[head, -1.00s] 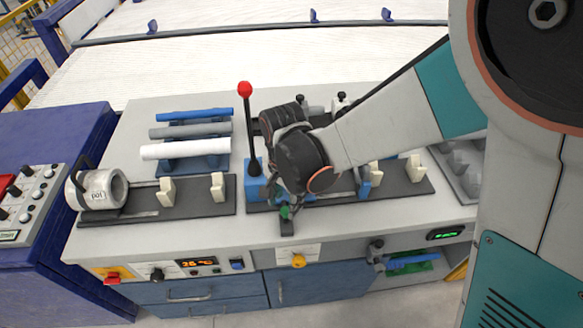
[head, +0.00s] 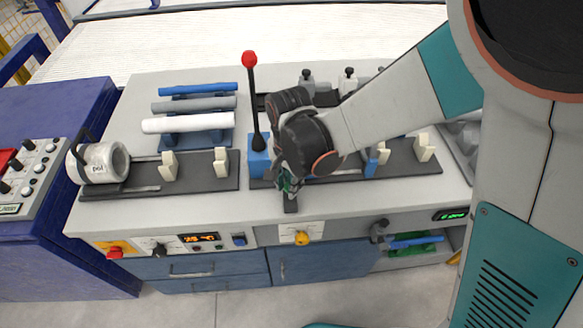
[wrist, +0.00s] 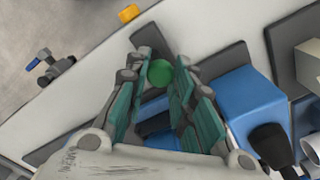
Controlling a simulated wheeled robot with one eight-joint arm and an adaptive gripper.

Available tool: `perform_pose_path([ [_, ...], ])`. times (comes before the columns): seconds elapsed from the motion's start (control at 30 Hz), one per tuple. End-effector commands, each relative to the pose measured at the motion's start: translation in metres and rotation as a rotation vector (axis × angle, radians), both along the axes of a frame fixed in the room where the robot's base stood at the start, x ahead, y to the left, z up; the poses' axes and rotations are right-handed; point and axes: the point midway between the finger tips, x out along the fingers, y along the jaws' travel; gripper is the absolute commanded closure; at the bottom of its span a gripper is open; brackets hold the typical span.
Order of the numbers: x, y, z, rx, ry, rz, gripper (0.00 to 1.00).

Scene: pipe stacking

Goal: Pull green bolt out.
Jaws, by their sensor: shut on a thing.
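The green bolt (wrist: 160,73) shows as a round green head in the wrist view, between the two fingers of my gripper (wrist: 158,78). The fingers are shut on it from both sides. The bolt sits beside a blue block (wrist: 245,105). In the head view my gripper (head: 287,185) is at the front of the bench fixture, just right of the blue block (head: 259,165). The bolt is mostly hidden there by my gripper and wrist.
A black lever with a red knob (head: 249,58) rises from the blue block, close to my wrist. White clamp jaws (head: 424,147) stand to the right. Blue, grey and white pipes (head: 187,124) lie on a rack at the left. A yellow knob (head: 302,238) is on the bench front.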

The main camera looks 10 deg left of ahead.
Motion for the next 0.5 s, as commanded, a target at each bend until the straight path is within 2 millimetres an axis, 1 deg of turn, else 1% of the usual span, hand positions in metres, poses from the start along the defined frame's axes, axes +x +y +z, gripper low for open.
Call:
perform_pose_path([
  [0.07, -0.003, -0.001, 0.000, 0.000, 0.000, 0.000, 1.00],
  [0.27, -0.027, -0.006, 0.000, 0.000, 0.000, 0.001, 1.00],
  [0.5, -0.030, -0.007, -0.001, -0.001, 0.004, 0.001, 1.00],
])
